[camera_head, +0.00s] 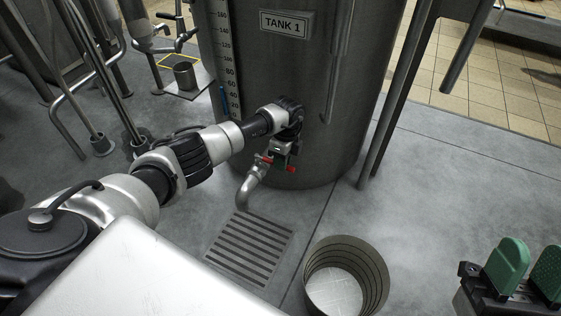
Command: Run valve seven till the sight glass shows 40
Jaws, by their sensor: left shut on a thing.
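Tank 1 (290,60) is a tall dark metal vessel with a "TANK 1" plate. On its left side is the sight glass (225,103), with a scale beside it. A blue column shows in its low part, its top around the 40 to 60 marks; I cannot read it exactly. A valve with a red handle (266,158) sits low on the tank, above a bent spout (250,188). My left gripper (281,156) is shut on the valve handle, partly hiding it. No valve number is readable. My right gripper (527,271), with green fingers apart, is empty at lower right.
A floor drain grate (248,248) lies below the spout. An open round metal bin (378,266) stands to its right. Tank legs and pipes stand left and right. A small metal cup (185,76) stands at the back left.

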